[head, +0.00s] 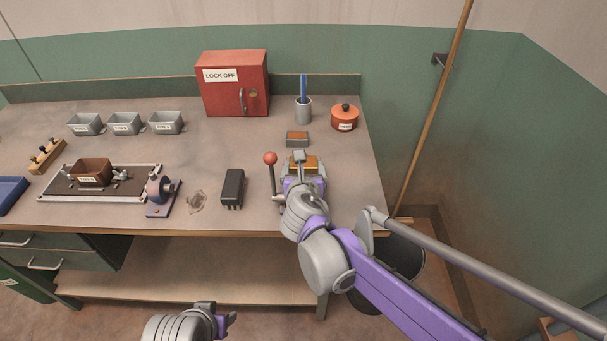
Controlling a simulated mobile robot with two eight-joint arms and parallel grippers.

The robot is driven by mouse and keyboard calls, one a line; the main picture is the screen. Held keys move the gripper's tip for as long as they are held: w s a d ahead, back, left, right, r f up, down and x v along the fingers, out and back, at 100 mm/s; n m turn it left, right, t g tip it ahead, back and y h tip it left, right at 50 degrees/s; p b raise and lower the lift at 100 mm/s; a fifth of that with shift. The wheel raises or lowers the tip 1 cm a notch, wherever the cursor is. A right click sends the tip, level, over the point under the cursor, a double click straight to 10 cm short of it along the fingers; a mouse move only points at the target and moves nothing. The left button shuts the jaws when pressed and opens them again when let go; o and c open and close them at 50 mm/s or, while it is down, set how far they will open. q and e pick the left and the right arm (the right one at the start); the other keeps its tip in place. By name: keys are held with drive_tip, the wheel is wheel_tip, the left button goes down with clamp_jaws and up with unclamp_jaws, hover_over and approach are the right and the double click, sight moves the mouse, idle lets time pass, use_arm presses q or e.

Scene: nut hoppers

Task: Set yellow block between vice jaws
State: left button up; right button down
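A yellow-orange block (313,164) shows at the vice (318,182) near the right end of the bench. My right gripper (300,156) is over the vice and right at the block, covering part of both. I cannot tell whether its fingers are shut on the block, or whether the block sits fully between the jaws. A lever with a red ball (270,158) stands at the vice's left side. My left gripper (219,313) is low in front of the bench, away from the vice; its finger opening is unclear.
A dark block-shaped object (232,187) lies left of the vice, and a small orange-topped block (297,138) lies behind it. A cup (304,110), a red pot (344,117) and a red lock-off box (234,84) stand further back. The bench's middle is mostly clear.

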drive_tip(key=shift+f, duration=1.05)
unclamp_jaws()
drive_tip(key=shift+f, duration=0.15)
